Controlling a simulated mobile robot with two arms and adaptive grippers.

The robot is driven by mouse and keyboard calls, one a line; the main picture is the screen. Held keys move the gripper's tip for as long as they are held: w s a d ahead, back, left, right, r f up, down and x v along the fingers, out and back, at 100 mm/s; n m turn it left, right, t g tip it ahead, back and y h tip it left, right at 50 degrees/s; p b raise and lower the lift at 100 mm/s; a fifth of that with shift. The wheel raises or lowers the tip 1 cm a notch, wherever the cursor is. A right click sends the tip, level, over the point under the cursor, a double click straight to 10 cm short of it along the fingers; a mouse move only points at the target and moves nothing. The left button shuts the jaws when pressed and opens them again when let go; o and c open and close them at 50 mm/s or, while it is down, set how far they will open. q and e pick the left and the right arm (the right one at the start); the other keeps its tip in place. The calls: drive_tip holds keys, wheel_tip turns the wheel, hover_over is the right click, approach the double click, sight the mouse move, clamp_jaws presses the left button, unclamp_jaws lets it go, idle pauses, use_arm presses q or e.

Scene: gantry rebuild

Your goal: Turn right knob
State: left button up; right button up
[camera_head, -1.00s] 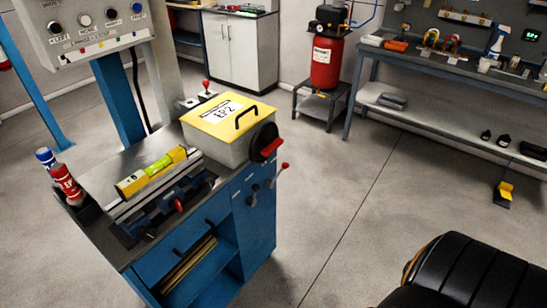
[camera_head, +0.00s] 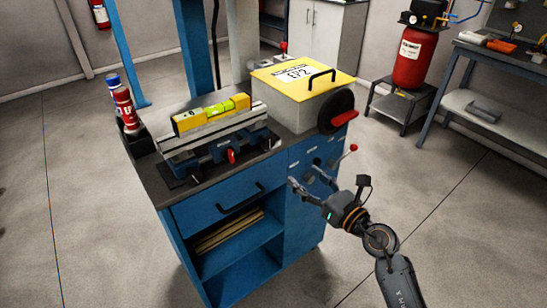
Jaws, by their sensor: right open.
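My right gripper (camera_head: 305,179) reaches in from the lower right. It is open and empty, with its fingers pointing left toward the right part of the blue cabinet (camera_head: 291,218). Small dark knobs sit on that upper right face. One knob (camera_head: 308,172) is close to or behind the fingertips and partly hidden by them. Another knob (camera_head: 332,163) is just to the right of it. Whether the fingers touch either knob cannot be told. A lever with a red ball end (camera_head: 353,147) sticks out further right. My left gripper is not in view.
On the cabinet top stand a yellow-lidded box (camera_head: 292,107) with a red-handled black wheel (camera_head: 337,110), a yellow level (camera_head: 212,113) on a vise, and spray cans (camera_head: 124,104). A red tank (camera_head: 410,56) stands behind. Floor right of the cabinet is clear.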

sight(270, 144)
drive_tip(key=shift+n, duration=0.7)
drive_tip(key=x, duration=0.4)
drive_tip(key=r+x, duration=0.1)
drive_tip(key=x, duration=0.8)
drive_tip(key=shift+w+a+r, duration=0.2)
drive_tip(key=shift+w+a, duration=0.1)
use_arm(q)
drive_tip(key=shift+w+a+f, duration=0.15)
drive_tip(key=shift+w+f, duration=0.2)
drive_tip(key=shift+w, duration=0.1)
use_arm(e)
drive_tip(key=c, duration=1.2)
drive_tip(key=m+p, duration=0.2)
drive_tip(key=p, duration=0.1)
drive_tip(key=shift+r, duration=0.25)
drive_tip(key=shift+m+p, duration=0.3)
drive_tip(key=shift+m, duration=0.4)
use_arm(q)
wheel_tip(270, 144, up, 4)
use_arm(e)
drive_tip(key=shift+f+m, duration=0.3)
drive_tip(key=shift+m, duration=0.1)
